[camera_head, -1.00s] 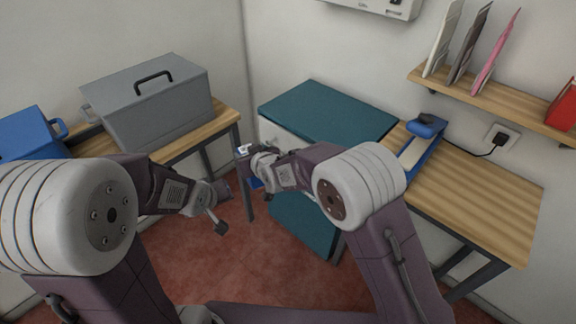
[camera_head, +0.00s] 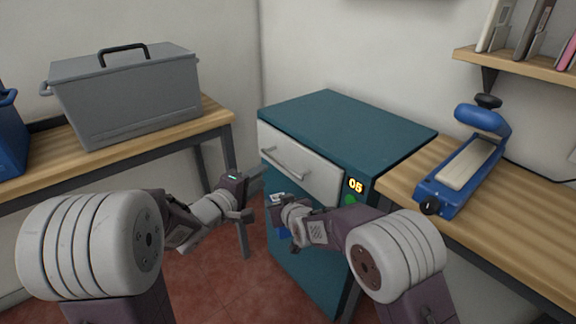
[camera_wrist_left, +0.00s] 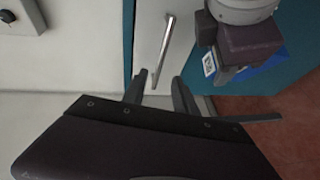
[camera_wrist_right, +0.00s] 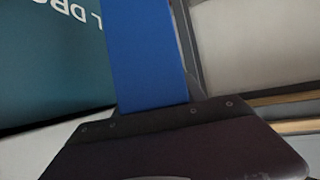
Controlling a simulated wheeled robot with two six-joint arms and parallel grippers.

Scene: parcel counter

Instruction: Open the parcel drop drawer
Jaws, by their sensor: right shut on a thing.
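The teal cabinet (camera_head: 345,120) has a pale drawer front (camera_head: 318,180) with a horizontal metal bar handle (camera_head: 284,162). The drawer looks shut, flush with the cabinet. My left gripper (camera_head: 252,197) is open and empty, in front of and a little left of the handle. In the left wrist view, the handle (camera_wrist_left: 165,50) lies ahead of the spread fingers (camera_wrist_left: 158,95), apparently not between them. My right gripper (camera_head: 276,215) is shut on a blue parcel (camera_head: 284,232) with a white label, below the drawer front. The blue parcel (camera_wrist_right: 150,55) also fills the middle of the right wrist view.
A wooden counter with a blue sealer-like device (camera_head: 460,175) adjoins the cabinet on the right. A grey lidded box (camera_head: 128,95) and a blue container (camera_head: 10,140) stand on the left bench. A lit "05" display (camera_head: 355,185) sits right of the drawer. Red floor is free below.

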